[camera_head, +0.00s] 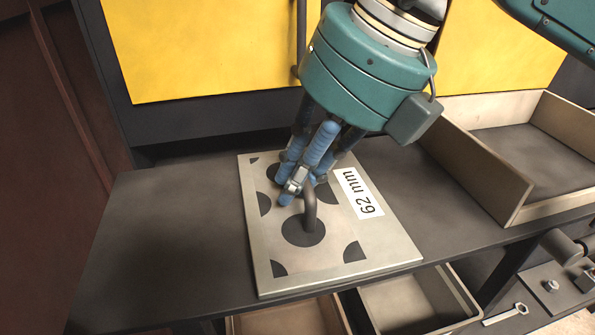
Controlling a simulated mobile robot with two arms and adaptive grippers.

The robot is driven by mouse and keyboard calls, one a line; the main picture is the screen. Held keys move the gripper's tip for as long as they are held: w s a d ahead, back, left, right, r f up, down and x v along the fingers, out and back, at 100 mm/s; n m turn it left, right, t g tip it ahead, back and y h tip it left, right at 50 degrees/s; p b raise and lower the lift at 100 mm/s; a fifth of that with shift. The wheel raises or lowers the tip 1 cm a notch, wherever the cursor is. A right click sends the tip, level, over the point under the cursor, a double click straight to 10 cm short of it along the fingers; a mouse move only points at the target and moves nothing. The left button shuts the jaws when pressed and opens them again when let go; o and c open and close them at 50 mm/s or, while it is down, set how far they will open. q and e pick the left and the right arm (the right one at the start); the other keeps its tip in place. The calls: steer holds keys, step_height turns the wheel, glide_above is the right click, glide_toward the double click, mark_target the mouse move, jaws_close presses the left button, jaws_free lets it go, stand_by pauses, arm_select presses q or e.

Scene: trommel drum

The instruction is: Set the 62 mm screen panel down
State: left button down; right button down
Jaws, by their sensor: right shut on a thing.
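The 62 mm screen panel (385,243) is a pale square plate with black round openings, a white label reading "62 mm" and a dark bent handle in its middle. It lies flat at or just above the dark shelf (150,235); I cannot tell whether it touches. My right gripper (296,192), with blue fingers on a teal wrist, is over the panel, shut on the handle. The fingers hide the handle's upper end and some openings. My left gripper is not in view.
An open wooden tray (485,185) stands to the right of the panel. Yellow panels (200,50) rise behind the shelf. Below the front edge are bins (415,300) and a wrench (505,315). The shelf's left part is clear.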

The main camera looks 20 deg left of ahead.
steer(key=c, duration=1.7)
jaws_free()
steer(key=shift+o, duration=0.2)
steer(key=shift+r, duration=0.1)
steer(key=v, duration=1.2)
steer(key=shift+b, duration=0.45)
